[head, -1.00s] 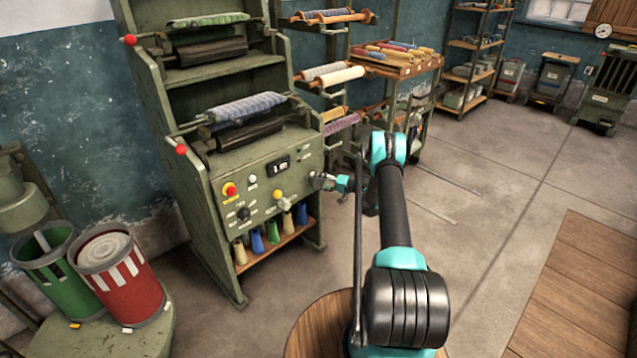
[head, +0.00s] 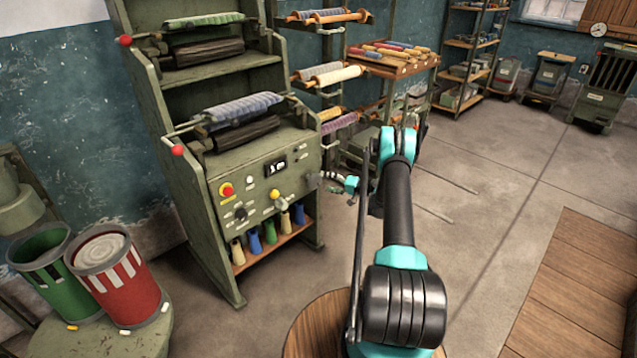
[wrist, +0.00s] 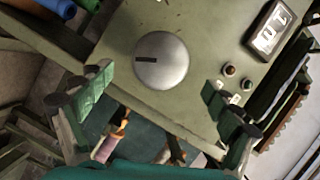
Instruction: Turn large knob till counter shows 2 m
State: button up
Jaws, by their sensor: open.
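In the wrist view the large knob (wrist: 161,62) is a round silver disc with a dark pointer line toward the left of the picture. My gripper (wrist: 158,88) is open, one finger on each side of the knob and apart from it. The counter (wrist: 270,27) is a white-lit display at the upper right; its digits are too blurred to read surely. In the head view the counter (head: 276,168) is on the green machine's front panel. My gripper (head: 335,182) is at the panel's right side there, where I cannot clearly tell the knob from the fingers.
Two small round buttons (wrist: 231,71) sit between knob and counter in the wrist view. The panel also bears a red button (head: 227,190), a yellow knob (head: 275,194) and a black knob (head: 240,213). Thread cones (head: 270,232) stand below. Open floor (head: 490,200) lies to the right.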

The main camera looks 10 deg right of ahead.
jog(key=v, duration=0.6)
jog(key=shift+d, duration=0.15)
jog(key=shift+s+r, duration=0.1)
jog(key=shift+s, duration=0.05)
jog(key=s+a+r+g+h, duration=0.1)
jog(key=s+a+r+h, duration=0.15)
jog(key=r, duration=0.35)
jog(key=s+a+r+g+h, duration=0.1)
jog(key=a+r, duration=0.2)
jog(key=r, duration=0.3)
jog(key=s+a+r+g+h, duration=0.2)
jog(key=s+a+r+h, duration=0.15)
jog(key=s+r, duration=0.65)
jog(key=s+d+n+h, duration=0.2)
jog(key=s+h, duration=0.4)
jog(key=s, duration=2.9)
jog(key=shift+s+d+f+g+h, duration=0.25)
jog(key=shift+s+f+g+h, duration=0.15)
jog(key=shift+f, duration=0.1)
